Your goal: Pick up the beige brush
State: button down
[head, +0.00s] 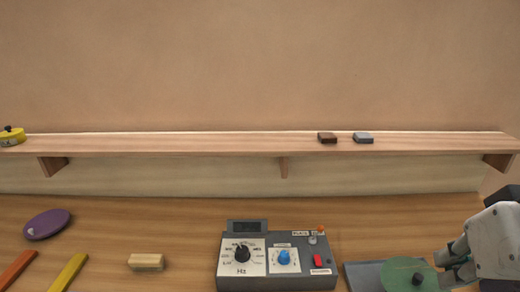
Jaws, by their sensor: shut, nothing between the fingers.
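The beige brush (146,262) looks like a small block with a pale top. It lies on the wooden worktop (190,225) at the lower left, between the yellow bar and the grey control box. My gripper (446,266) is at the lower right, far to the right of the brush. It is shut and empty, close beside a green disc; I cannot tell whether it touches the disc.
A control box (270,262) with knobs stands mid-worktop. A green disc (403,264) lies over a grey plate (362,272). A purple disc (46,224), yellow bar (68,273) and orange bar (17,268) lie left. A shelf (220,143) holds small blocks.

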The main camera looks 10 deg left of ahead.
aim_at(141, 262)
jog(key=k+u, duration=0.15)
jog(key=u, duration=0.3)
jog(key=k+u, duration=0.2)
jog(key=u, duration=0.25)
jog(key=k+j+u, duration=0.1)
jog(key=u, duration=0.3)
jog(key=i+j+z, duration=0.35)
jog(key=j, duration=0.3)
jog(key=i+j+z, duration=0.15)
jog(key=j, duration=0.2)
jog(key=i+j+z, duration=0.15)
jog(key=j, duration=0.25)
jog(key=i+j+z, duration=0.15)
jog(key=j, duration=0.2)
jog(key=i+j+z, duration=0.2)
jog(key=j, duration=0.25)
jog(key=k+l, duration=0.05)
jog(key=k, duration=0.05)
